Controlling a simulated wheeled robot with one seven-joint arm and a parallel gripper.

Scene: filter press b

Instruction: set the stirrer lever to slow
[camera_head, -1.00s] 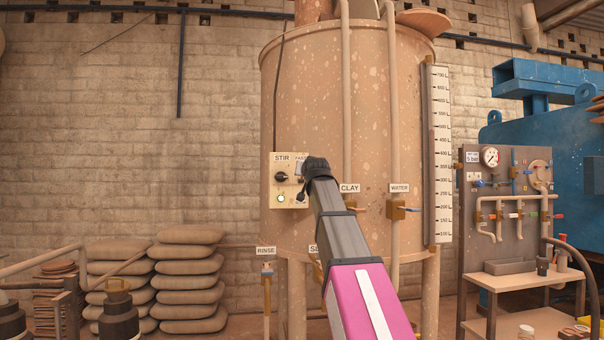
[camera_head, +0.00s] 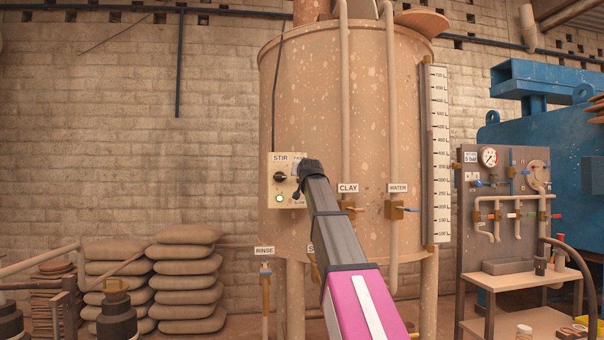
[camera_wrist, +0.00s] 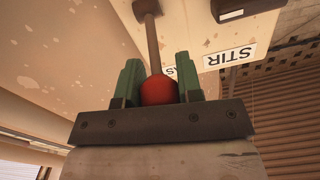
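The stirrer lever shows in the wrist view as a brown rod (camera_wrist: 153,42) with a red ball knob (camera_wrist: 158,90). My gripper (camera_wrist: 157,68) has its two green fingers on either side of the knob, with no clear gap between them and the ball. In the head view the cream stirrer panel (camera_head: 288,201), marked STIR, is on the tank's front left. My gripper (camera_head: 303,178) covers its right part, hiding the lever and part of the FAST label.
CLAY (camera_head: 348,188) and WATER (camera_head: 398,188) valves are to the right of my arm. Stacked sacks (camera_head: 187,282) lie at the lower left.

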